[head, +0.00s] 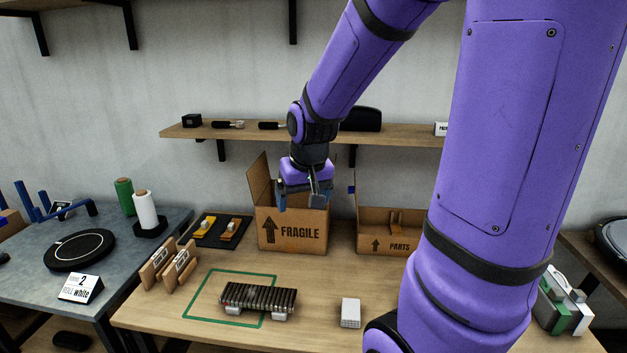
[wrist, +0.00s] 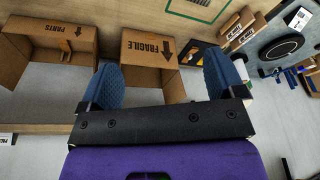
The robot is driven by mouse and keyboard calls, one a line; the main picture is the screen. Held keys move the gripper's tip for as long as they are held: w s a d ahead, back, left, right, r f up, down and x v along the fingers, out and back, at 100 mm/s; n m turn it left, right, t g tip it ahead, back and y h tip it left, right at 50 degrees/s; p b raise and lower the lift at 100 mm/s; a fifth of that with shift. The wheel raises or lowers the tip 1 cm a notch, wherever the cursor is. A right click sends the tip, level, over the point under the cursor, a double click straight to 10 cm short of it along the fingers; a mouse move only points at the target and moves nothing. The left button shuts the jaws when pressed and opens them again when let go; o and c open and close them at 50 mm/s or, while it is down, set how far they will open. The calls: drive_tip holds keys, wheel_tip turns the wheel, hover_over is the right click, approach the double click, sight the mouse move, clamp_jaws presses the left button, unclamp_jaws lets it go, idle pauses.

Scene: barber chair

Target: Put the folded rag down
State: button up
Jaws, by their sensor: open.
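My gripper (head: 304,196) is open above the cardboard box marked FRAGILE (head: 288,237), towards the back of the wooden table (head: 320,267). In the wrist view, the blue fingers of my gripper (wrist: 162,78) stand wide apart, with nothing visible between them. The FRAGILE box (wrist: 149,43) shows beyond the fingers in that view, with its flaps open. I cannot make out a folded rag in either view. The bottom of the FRAGILE box is hidden in the head view.
A box marked PARTS (head: 382,243) stands to the right. A dark ribbed object (head: 258,298) lies partly inside a green outline (head: 203,297). A small white block (head: 350,313) sits near the front. A shelf (head: 245,134) runs behind my gripper. The table has bare patches between objects.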

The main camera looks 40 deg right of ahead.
drive_tip(key=s+a+r+n+t, duration=0.1)
drive_tip(key=s+a+r+n, duration=0.1)
drive_tip(key=s+a+r, duration=0.3)
drive_tip(key=s+a+r+n+t, duration=0.1)
drive_tip(key=s+a+r+n, duration=0.1)
drive_tip(key=s+a+r, duration=0.3)
drive_tip(key=s+r, duration=0.2)
drive_tip(key=s, duration=0.2)
drive_tip(key=shift+s+a+y, duration=0.15)
drive_tip(key=shift+s+y, duration=0.1)
drive_tip(key=shift+y, duration=0.15)
idle(0.5)
